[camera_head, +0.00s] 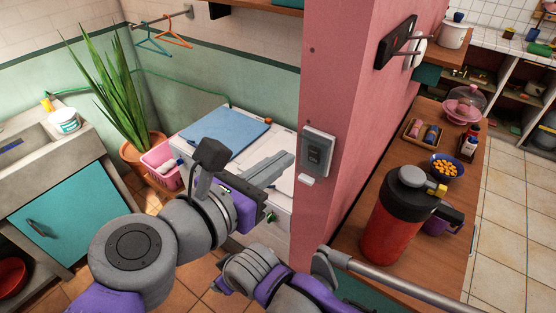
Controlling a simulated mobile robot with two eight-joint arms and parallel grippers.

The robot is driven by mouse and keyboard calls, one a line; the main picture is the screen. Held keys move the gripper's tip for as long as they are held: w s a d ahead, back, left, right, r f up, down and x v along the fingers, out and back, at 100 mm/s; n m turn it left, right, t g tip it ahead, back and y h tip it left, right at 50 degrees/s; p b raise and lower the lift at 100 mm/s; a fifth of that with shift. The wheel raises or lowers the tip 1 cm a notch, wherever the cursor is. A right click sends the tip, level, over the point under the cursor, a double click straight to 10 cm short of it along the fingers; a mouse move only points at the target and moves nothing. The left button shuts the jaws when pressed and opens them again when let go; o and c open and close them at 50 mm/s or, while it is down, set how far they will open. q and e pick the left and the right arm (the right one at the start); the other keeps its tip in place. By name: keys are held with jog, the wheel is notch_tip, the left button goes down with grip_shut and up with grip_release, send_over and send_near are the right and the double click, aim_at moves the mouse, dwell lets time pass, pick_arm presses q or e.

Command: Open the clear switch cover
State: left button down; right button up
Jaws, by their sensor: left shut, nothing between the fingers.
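The switch (316,153) is a grey box with a darker, glassy-looking front, mounted on the face of the pink pillar. The clear cover looks flat against the box, but it is too small to tell for sure. A small white piece shows just below it. My left gripper (290,160) is shut and empty, its grey fingers pointing right toward the switch. The fingertips are just left of the box in the picture; I cannot tell whether they touch it.
The pink pillar (335,60) stands between the washing area and a wooden counter (350,232). A red jug (392,225) stands on the counter, near a metal rail (400,284). A white appliance with a blue cloth (225,136) is behind my left arm.

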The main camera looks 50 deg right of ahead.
pick_arm(q)
jog(key=shift+a, duration=0.1)
jog(key=b+v, duration=0.1)
jog(key=v, duration=0.9)
jog(key=shift+a, duration=0.35)
